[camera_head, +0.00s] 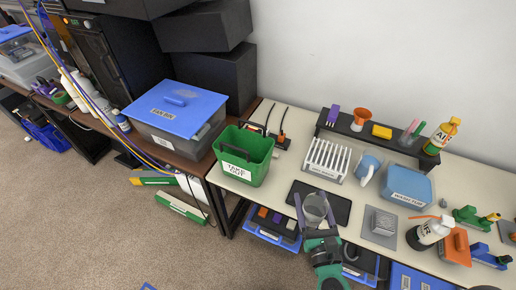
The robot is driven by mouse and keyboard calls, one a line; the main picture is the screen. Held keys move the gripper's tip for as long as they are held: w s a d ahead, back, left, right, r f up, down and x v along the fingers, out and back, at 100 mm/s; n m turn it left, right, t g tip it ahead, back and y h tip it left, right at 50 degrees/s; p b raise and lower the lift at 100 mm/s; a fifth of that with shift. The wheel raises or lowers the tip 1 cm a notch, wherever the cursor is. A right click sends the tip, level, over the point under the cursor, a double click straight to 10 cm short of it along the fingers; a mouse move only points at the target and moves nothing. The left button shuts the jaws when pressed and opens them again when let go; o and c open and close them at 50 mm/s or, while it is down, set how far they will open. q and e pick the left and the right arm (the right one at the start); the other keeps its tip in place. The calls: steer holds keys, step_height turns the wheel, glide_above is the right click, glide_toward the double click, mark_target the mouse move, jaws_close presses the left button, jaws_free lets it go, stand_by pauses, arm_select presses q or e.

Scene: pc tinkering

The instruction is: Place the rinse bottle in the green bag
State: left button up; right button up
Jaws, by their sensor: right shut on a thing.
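A green open-topped bag-like container (240,168) with a dark handle and a "TAKE OUT" label stands at the left end of the light table. My right gripper (315,212) is over the front of the table, right of the green container and apart from it. It is shut on a small grey, partly see-through object (315,205); I cannot tell from its shape whether this is the rinse bottle. A white bottle with a dark label and orange spout (430,232) stands at the right. My left gripper is not in view.
A white slotted rack (327,160), a blue jug (367,168) and a blue box (408,186) stand behind my gripper. A dark shelf (365,134) holds a yellow bottle (441,137). A blue-lidded bin (177,114) stands left of the green container.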

steer(key=w+d+r+n+y+b, duration=0.25)
steer(key=w+d+r+y, duration=0.25)
steer(key=w+d+r, duration=0.4)
steer(key=shift+n+g, duration=0.25)
steer(key=shift+g, duration=0.05)
steer(key=f+b, duration=0.3)
steer(key=f, duration=0.3)
steer(key=w+f+b, duration=0.1)
steer(key=f+b, duration=0.3)
steer(key=f, duration=0.3)
steer(key=a+f+b, duration=0.1)
steer(key=f+b, duration=0.3)
steer(key=f, duration=0.3)
steer(key=shift+w, duration=0.2)
steer(key=shift+f, duration=0.15)
steer(key=o, duration=1.3)
